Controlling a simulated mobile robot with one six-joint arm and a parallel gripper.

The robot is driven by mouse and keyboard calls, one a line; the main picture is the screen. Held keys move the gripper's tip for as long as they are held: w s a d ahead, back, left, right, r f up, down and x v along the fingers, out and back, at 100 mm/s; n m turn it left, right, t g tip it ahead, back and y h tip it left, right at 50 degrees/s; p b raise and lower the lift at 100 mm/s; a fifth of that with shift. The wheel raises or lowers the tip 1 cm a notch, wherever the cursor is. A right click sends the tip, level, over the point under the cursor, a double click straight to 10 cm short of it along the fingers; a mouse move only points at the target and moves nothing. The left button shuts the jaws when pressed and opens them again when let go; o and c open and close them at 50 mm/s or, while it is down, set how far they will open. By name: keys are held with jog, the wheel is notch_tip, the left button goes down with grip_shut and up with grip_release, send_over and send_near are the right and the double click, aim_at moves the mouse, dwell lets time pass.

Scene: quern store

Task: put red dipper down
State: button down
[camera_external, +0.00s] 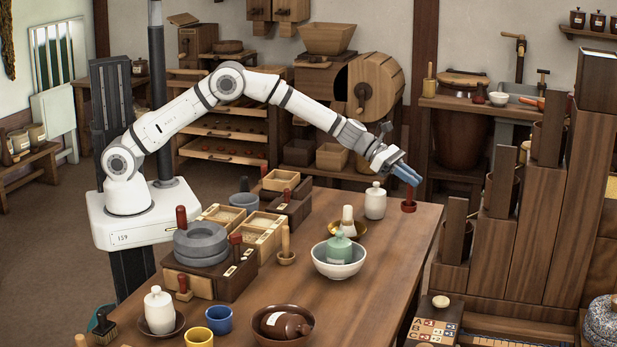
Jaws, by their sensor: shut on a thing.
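My gripper (409,176), with blue fingers, is at the far right end of the wooden table (390,262). It is shut on the red dipper (408,205). The dipper hangs upright below the fingers, its dark red handle leading down to a wider round bottom. Its bottom is at or just above the table top near the far right corner; I cannot tell whether it touches. The fingers hide the upper end of the handle.
A white lidded jar (375,203) stands just left of the dipper. A brass bowl (358,231) and a white bowl (323,264) holding a green jar (341,247) are nearer. The table's right front is clear.

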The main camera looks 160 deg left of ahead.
aim_at(409, 203)
notch_tip(409, 203, down, 8)
jog(key=shift+r+b, duration=0.15)
jog(key=shift+b, duration=0.3)
jog(key=c, duration=1.4)
grip_release()
jog(key=shift+o, duration=0.2)
jog(key=shift+r, duration=0.15)
jog(key=b+v, duration=0.1)
jog(key=v, duration=1.1)
jog(key=shift+a, duration=0.1)
